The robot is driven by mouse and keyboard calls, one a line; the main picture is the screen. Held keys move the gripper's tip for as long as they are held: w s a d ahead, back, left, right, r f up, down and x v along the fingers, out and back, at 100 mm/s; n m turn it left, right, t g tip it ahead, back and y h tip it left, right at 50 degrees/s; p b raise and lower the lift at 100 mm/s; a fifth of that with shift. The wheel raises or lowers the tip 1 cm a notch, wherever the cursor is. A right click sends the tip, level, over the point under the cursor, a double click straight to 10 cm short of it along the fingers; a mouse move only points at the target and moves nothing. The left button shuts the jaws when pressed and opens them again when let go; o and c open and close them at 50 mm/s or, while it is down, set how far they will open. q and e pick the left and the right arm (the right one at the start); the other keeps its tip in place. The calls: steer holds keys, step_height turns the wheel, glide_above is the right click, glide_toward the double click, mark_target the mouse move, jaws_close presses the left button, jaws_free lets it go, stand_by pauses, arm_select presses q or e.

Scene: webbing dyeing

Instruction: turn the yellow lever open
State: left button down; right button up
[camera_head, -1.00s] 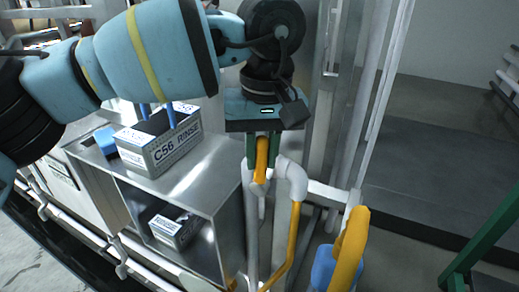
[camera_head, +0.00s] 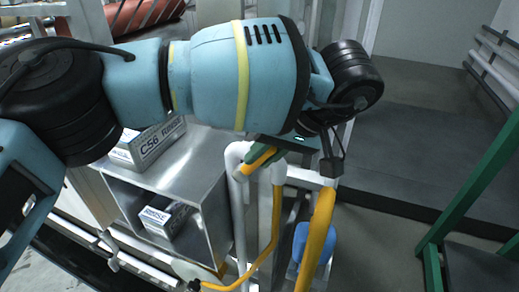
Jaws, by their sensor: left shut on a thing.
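The yellow lever (camera_head: 258,160) sits at the top of the white pipework, just right of the metal shelf unit. In the head view it slants from lower left to upper right. My left gripper (camera_head: 264,153) is shut on it, with green fingers along the lever's sides. My left arm crosses the upper picture and hides part of the gripper and the lever's far end. My right gripper is not in view.
White pipes (camera_head: 236,190) and a thin yellow pipe (camera_head: 275,215) run below the lever. A thick yellow bar (camera_head: 317,235) and a blue part (camera_head: 314,246) stand to the right. Boxes labelled C56 RINSE (camera_head: 150,143) and RINSE (camera_head: 165,220) rest on the shelf unit (camera_head: 205,172). A green frame (camera_head: 470,190) stands far right.

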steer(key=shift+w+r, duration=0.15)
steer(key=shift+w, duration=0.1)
arm_select(q)
steer(key=c, duration=1.3)
jaws_free()
steer(key=shift+r, duration=0.3)
steer(key=r, duration=0.3)
steer(key=shift+s+r, duration=0.1)
steer(key=shift+s, duration=0.3)
steer(key=s+r, duration=0.1)
steer(key=s, duration=1.4)
steer(key=shift+s+a, duration=0.15)
steer(key=shift+a, duration=0.1)
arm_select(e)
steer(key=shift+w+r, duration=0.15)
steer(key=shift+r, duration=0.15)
arm_select(q)
steer(key=shift+r, duration=0.1)
